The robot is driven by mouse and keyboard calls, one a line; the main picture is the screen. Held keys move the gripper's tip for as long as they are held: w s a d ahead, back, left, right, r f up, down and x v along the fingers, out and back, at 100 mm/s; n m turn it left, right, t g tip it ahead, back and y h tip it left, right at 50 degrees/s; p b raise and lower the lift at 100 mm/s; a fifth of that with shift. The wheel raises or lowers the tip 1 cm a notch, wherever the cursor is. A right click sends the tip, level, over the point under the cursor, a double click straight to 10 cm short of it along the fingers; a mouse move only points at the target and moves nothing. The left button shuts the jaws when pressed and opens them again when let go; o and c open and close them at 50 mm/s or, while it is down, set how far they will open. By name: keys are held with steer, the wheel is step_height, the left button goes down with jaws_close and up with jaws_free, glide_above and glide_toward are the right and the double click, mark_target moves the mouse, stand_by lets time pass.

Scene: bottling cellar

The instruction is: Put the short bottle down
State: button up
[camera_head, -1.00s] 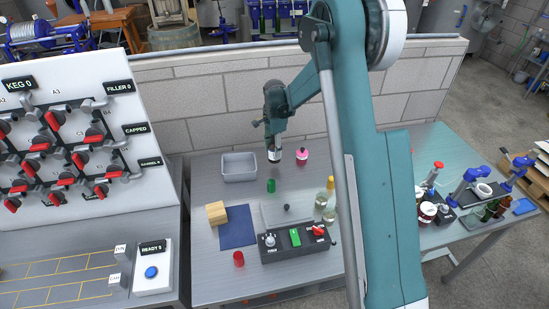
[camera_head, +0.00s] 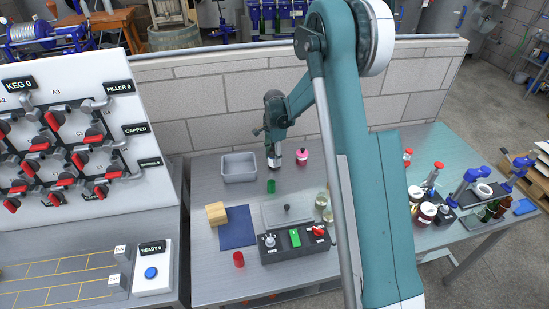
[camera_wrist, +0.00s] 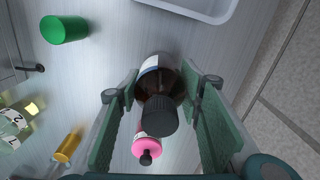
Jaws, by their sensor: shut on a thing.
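The short bottle (camera_wrist: 158,78) is dark brown with a pale label and a black cap. It stands between the two green-padded fingers of my gripper (camera_wrist: 160,100) in the wrist view. My gripper is shut on it. In the head view my gripper (camera_head: 274,151) points down over the back of the steel table (camera_head: 205,278), and the bottle (camera_head: 274,162) shows below it, roughly upright and low over the tabletop. I cannot tell whether its base touches the table.
A pink bottle (camera_head: 302,155) stands close on the right. A grey tray (camera_head: 239,178) is on the left, a green cylinder (camera_head: 271,186) in front. Clear bottles (camera_head: 322,199), a control box (camera_head: 294,246), and a blue mat (camera_head: 238,230) lie nearer the front.

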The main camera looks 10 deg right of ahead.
steer(key=shift+f, duration=0.15)
steer(key=o, duration=1.2)
steer(key=shift+c, duration=0.2)
step_height(320, 180, up, 12)
steer(key=shift+r+p, duration=0.2)
steer(key=shift+p, duration=0.1)
